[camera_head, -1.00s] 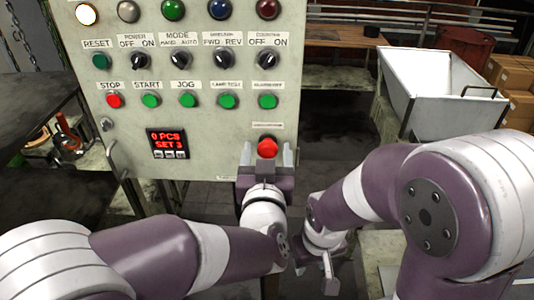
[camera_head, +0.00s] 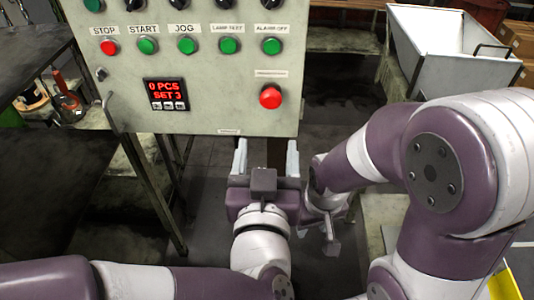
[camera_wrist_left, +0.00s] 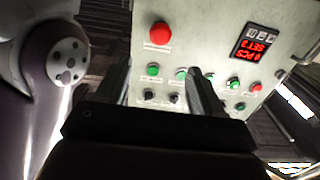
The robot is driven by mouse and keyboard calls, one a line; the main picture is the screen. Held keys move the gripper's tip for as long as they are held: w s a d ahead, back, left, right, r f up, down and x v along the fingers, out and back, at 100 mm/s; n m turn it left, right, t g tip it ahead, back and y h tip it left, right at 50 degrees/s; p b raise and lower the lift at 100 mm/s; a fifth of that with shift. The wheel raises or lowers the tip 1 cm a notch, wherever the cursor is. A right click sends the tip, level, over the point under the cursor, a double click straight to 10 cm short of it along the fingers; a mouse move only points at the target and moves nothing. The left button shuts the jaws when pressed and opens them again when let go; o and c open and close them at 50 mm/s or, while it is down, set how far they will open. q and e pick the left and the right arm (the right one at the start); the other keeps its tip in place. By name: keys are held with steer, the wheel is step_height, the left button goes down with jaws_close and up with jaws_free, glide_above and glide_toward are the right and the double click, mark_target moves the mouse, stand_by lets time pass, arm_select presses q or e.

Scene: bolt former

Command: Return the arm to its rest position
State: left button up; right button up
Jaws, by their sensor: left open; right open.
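My left gripper (camera_head: 266,160) is in the head view just below the control panel's lower edge. Its two fingers are spread, pointing at the panel, with nothing between them. In the left wrist view its fingers (camera_wrist_left: 160,85) show dark against the panel. My right gripper (camera_head: 331,238) hangs low, right of the left one, pointing down; its fingers are small in the picture. The control panel (camera_head: 210,115) carries a red mushroom button (camera_head: 271,96), apart from the left gripper and above it. The button also shows in the left wrist view (camera_wrist_left: 160,33).
The panel's display (camera_head: 166,94) reads "0 PCS SET 3". A white hopper (camera_head: 450,45) stands at the back right. A dark table (camera_head: 30,45) is at the left. My right arm fills the right side. Dark floor shows below the panel.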

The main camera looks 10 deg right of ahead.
arm_select(q)
steer(key=w+a+f+g+y, duration=0.1)
steer(key=w+a+f+g, duration=0.35)
steer(key=f, duration=0.25)
steer(key=w+a+f+g+y, duration=0.1)
steer(key=w+a+f+g, duration=0.3)
steer(key=a+f, duration=0.3)
steer(key=s+a+f+n+g+y, duration=0.1)
steer(key=s+a+f+g, duration=0.3)
steer(key=a, duration=0.3)
steer(key=s+a+f+n+g+y, duration=0.2)
steer(key=s+a+f+g, duration=0.1)
steer(key=s+a, duration=0.3)
steer(key=shift+a+f+g, duration=0.35)
steer(key=shift+a+f, duration=0.4)
steer(key=shift+a, duration=0.5)
